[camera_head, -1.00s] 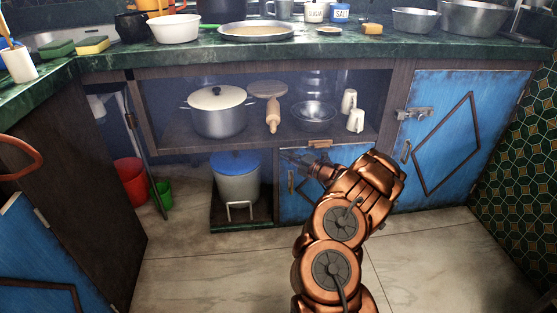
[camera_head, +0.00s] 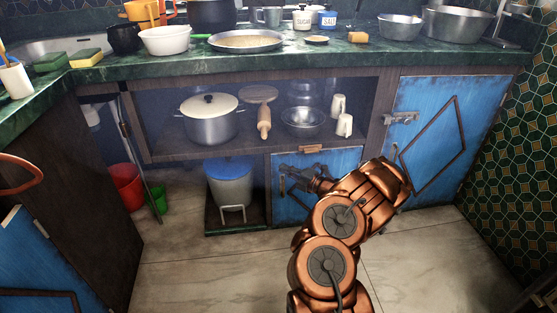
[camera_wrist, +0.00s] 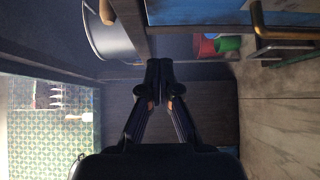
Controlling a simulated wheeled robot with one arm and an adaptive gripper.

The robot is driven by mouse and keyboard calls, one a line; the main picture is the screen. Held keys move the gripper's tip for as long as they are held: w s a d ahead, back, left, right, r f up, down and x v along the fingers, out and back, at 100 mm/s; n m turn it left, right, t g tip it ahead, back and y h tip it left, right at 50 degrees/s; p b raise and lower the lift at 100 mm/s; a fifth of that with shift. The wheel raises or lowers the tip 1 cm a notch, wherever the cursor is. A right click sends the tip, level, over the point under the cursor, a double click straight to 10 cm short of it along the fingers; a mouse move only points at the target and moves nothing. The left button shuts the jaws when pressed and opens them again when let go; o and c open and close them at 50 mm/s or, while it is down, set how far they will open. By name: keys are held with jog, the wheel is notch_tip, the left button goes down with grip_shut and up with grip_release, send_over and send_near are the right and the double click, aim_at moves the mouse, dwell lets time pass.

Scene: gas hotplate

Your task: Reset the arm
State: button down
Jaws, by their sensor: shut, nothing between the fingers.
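My gripper (camera_head: 290,176) is at the end of my copper arm, in front of the small blue lower door (camera_head: 318,186) in the head view. In the wrist view my gripper (camera_wrist: 159,70) has its dark fingers together, with nothing between them. The wrist picture is turned on its side. My arm reaches up from the bottom of the head view and bends left at the wrist.
The counter (camera_head: 300,57) holds pans, bowls and jars. The open shelf holds a lidded pot (camera_head: 211,125), a rolling pin (camera_head: 264,122) and a metal bowl (camera_head: 303,121). A bin (camera_head: 230,187) stands below. Red (camera_head: 126,184) and green buckets are at left. Floor (camera_head: 190,275) is clear.

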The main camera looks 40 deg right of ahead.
jog(key=p+v, duration=0.2)
jog(key=v, duration=0.5)
jog(key=shift+s+a, duration=0.15)
jog(key=shift+s, duration=0.05)
